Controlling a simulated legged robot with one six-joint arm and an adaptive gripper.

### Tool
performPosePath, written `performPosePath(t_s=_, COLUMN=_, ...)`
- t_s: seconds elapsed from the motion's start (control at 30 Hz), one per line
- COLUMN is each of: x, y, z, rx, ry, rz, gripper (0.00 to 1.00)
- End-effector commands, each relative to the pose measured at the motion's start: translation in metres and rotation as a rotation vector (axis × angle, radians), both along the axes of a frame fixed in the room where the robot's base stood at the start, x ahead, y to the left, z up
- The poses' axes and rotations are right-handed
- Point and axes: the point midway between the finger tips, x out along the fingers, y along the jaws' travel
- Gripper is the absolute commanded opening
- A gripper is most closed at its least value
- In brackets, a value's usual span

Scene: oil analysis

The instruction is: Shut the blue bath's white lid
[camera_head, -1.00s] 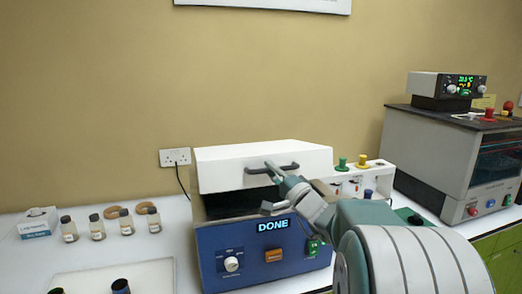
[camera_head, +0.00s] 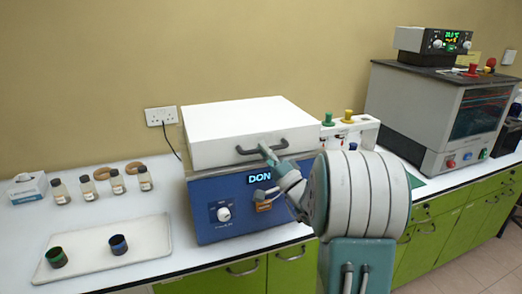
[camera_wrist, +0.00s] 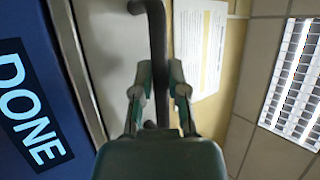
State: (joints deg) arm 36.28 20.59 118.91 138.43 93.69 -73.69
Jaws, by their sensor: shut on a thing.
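The blue bath (camera_head: 225,232) stands on the bench with DONE on its display, partly covered by my arm in the head view. Its white lid (camera_head: 235,112) lies level on top, with no clear gap showing along the front. The dark bar handle (camera_head: 245,151) is on the lid's front face. My gripper (camera_head: 268,155) is at this handle. In the wrist view the handle (camera_wrist: 157,45) runs between the two fingers of my gripper (camera_wrist: 160,85), which is shut on it. The lid's pale front (camera_wrist: 105,50) lies beside the blue panel.
A pale tray (camera_head: 150,235) with two dark-topped cups lies at the left front. Several small bottles (camera_head: 88,188) stand behind it. A grey machine (camera_head: 410,110) stands at the right, and a white unit with coloured knobs (camera_head: 355,130) is beside the bath.

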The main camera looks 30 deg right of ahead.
Motion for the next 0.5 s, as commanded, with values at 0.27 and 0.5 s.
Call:
performPosePath(t_s=0.27, x=0.0006, y=-0.0007, z=-0.0091, rx=0.008, ry=0.025, rz=-0.006, gripper=0.34)
performPosePath(t_s=0.5, x=0.0009, y=0.0039, z=-0.0064, rx=0.003, ry=0.019, rz=-0.003, gripper=0.34)
